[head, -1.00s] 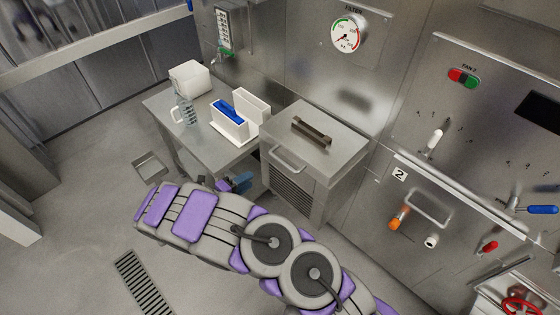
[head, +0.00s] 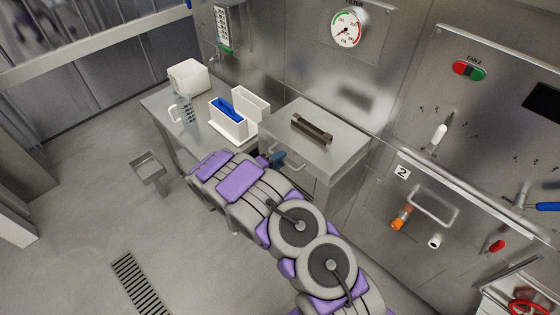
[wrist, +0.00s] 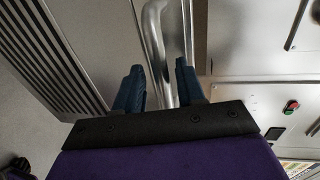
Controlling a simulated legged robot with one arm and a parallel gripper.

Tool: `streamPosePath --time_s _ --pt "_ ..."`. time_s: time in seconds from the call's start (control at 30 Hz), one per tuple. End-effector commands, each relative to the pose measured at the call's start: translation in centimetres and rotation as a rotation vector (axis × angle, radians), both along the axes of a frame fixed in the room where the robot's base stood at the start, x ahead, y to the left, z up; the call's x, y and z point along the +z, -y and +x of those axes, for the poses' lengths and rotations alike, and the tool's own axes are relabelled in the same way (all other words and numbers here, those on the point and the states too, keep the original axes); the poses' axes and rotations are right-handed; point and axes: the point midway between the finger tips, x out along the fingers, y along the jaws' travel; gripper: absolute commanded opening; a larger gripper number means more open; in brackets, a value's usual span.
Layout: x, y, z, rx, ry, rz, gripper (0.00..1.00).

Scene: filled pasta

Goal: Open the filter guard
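The filter guard (head: 335,140) is a steel box front with a bar handle, below the round filter gauge (head: 347,28). The handle (head: 290,163) shows in the head view just right of my gripper (head: 275,160). In the wrist view the handle (wrist: 154,35) runs down between the two blue fingers of my gripper (wrist: 158,75). The fingers are apart, with gaps on both sides of the bar. I cannot tell how deep the bar sits between them. The louvred grille (wrist: 55,55) lies to the left in the wrist view. The guard looks closed. My arm hides its lower front in the head view.
A steel side table (head: 160,103) stands left of the guard, with a clear jug (head: 183,110), a white box (head: 188,77) and a white holder (head: 229,124). A dark handle (head: 312,129) is on the box top. A control panel (head: 470,120) is at right.

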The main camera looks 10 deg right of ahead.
Motion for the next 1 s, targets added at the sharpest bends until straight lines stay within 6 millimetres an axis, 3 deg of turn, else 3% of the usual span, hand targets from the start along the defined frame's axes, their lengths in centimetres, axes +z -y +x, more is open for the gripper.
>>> streamPosePath --time_s 0.43,0.83,1.0 --pt "-0.16 0.86 0.60 0.000 0.001 -0.001 0.39" --pt "-0.24 0.85 0.59 -0.001 0.000 0.000 0.01" --pt "-0.31 0.84 0.58 -0.001 -0.002 0.000 0.00"
